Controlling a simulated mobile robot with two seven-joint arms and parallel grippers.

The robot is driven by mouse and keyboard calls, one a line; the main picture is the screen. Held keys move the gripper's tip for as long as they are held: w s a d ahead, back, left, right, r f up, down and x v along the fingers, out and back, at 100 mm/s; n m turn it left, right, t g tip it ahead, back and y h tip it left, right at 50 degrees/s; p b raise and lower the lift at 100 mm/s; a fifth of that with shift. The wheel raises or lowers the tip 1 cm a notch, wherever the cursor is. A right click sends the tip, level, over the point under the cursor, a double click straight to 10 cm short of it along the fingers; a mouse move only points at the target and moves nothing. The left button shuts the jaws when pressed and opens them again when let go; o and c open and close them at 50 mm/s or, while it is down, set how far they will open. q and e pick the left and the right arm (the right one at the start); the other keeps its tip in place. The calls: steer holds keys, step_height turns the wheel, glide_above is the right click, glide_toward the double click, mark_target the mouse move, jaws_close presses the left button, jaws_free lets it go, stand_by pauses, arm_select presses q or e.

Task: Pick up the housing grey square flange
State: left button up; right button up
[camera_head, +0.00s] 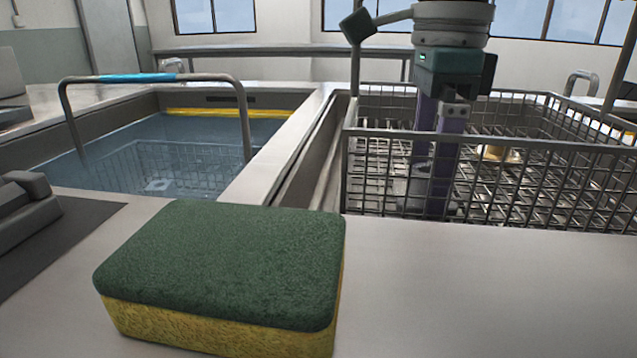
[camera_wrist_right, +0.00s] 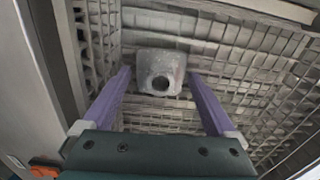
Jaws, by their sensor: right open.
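The grey housing (camera_wrist_right: 160,72) shows in the right wrist view as a pale, squarish block with a dark round hole. It lies on the wire floor of the basket. My right gripper (camera_wrist_right: 158,76) is open, with one purple finger on each side of the housing; I see no clear contact. In the head view my right gripper (camera_head: 434,205) points straight down inside the wire basket (camera_head: 540,175). There the basket's front mesh and the fingers mostly hide the housing. My left gripper is in neither view.
A brass-coloured part (camera_head: 497,153) lies in the same basket, right of my gripper. A green and yellow sponge (camera_head: 225,265) sits on the front counter. At left is a water tank (camera_head: 110,135) with a submerged basket and a blue-gripped handle (camera_head: 138,77). Basket walls surround my right gripper.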

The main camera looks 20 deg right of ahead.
steer(key=shift+f, duration=0.2)
steer(key=c, duration=1.1)
steer(key=shift+c, duration=0.8)
steer(key=shift+r, duration=0.15)
